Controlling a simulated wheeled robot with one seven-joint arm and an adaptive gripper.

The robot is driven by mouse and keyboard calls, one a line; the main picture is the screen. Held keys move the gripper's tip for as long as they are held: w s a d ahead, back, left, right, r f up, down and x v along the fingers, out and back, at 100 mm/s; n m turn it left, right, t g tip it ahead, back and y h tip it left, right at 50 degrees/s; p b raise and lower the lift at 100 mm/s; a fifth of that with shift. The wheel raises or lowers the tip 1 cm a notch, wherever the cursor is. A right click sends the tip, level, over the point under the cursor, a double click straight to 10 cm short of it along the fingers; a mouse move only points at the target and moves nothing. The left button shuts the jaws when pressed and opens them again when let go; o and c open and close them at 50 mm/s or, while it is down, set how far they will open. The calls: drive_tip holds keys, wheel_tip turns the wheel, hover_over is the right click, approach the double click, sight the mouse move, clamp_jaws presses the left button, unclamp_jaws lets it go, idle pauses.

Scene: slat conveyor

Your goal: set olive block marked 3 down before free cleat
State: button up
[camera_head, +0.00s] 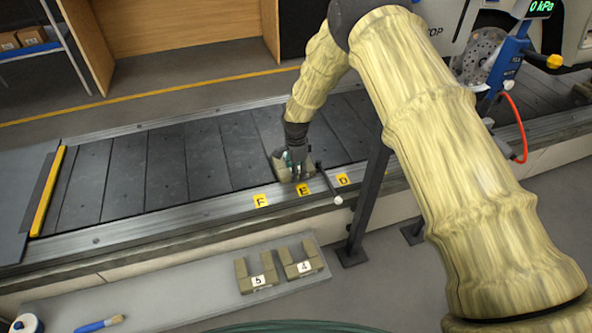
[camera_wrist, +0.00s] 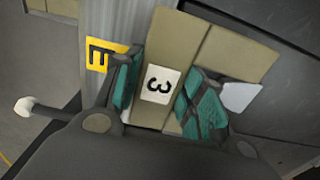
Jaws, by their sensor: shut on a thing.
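The olive block marked 3 (camera_wrist: 172,42) lies between the green-padded fingers of my gripper (camera_wrist: 160,92) in the wrist view, its white label facing the camera. In the head view my gripper (camera_head: 297,158) is low over the slat conveyor (camera_head: 207,155), by its near rail at the yellow E tag (camera_head: 304,190). The block (camera_head: 281,167) shows partly there, behind the fingers. The E tag also shows left of the fingers in the wrist view (camera_wrist: 99,55). I cannot tell whether the block touches the slats. No cleat is clearly seen at the block; the gripper and arm hide part of that area.
Yellow tags F (camera_head: 261,201) and D (camera_head: 343,180) flank E on the rail (camera_head: 225,208). A white-tipped rod (camera_head: 337,199) juts beside the gripper. Olive blocks marked 5 (camera_head: 257,273) and 4 (camera_head: 301,261) lie on the front shelf (camera_head: 190,298). The slats at left are clear.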

drive_tip(key=o, duration=1.4)
drive_tip(key=shift+r, duration=0.1)
wheel_tip(320, 180, up, 12)
drive_tip(key=shift+f, duration=0.1)
